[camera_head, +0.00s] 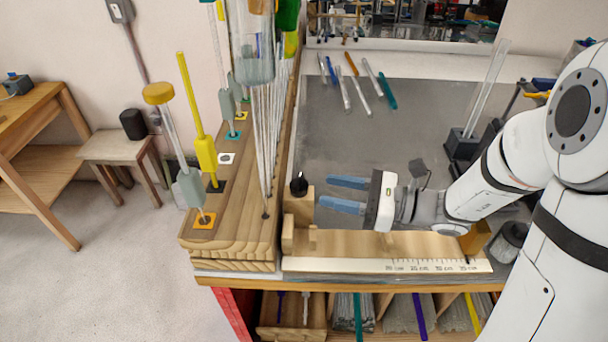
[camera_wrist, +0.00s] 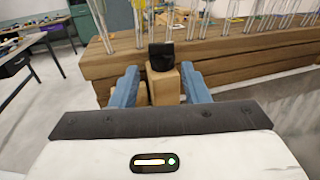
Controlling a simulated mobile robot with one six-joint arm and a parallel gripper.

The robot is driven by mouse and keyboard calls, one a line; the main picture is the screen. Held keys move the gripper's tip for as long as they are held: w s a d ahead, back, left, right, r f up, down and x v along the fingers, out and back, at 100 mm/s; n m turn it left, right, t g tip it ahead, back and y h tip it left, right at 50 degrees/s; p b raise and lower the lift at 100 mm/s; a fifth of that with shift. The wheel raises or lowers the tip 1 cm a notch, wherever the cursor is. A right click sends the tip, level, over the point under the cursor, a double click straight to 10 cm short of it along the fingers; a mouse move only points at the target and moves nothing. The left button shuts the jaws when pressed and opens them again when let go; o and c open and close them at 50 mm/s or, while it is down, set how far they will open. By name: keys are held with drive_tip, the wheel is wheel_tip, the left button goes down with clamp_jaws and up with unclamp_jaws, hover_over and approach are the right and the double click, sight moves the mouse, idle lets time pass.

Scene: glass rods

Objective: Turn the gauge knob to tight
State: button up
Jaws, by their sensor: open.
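The gauge knob (camera_head: 299,184) is a small black knob on top of a wooden block (camera_head: 299,206) at the left end of the wooden gauge with the white ruler strip (camera_head: 390,265). In the wrist view the black knob (camera_wrist: 161,56) sits on its block (camera_wrist: 165,85), centred beyond my gripper. My gripper (camera_head: 334,193) has two blue fingers, spread apart and empty, pointing left toward the knob. In the wrist view the fingers (camera_wrist: 160,86) appear on either side of the block, below the knob. I cannot tell whether they touch the block.
A thick wooden rack (camera_head: 230,240) with upright glass rods and yellow-topped tools stands left of the knob. Several loose rods (camera_head: 358,82) lie at the back of the grey bench (camera_head: 400,130). A black holder with tall clear rods (camera_head: 462,143) stands at right. The bench middle is clear.

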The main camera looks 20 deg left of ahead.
sight(302, 182)
drive_tip(key=a+p, duration=0.2)
drive_tip(key=a, duration=0.5)
drive_tip(key=shift+a, duration=0.4)
drive_tip(key=shift+s, duration=0.1)
drive_tip(key=c, duration=0.7)
drive_tip(key=shift+o, duration=0.2)
drive_tip(key=shift+r+n+g+h, duration=0.1)
drive_tip(key=shift+n+g+h, duration=0.2)
drive_tip(key=shift+n+g, duration=1.55)
drive_tip(key=shift+m+g, duration=0.35)
drive_tip(key=shift+m, duration=0.1)
drive_tip(key=o, duration=0.7)
drive_tip(key=shift+c, duration=0.2)
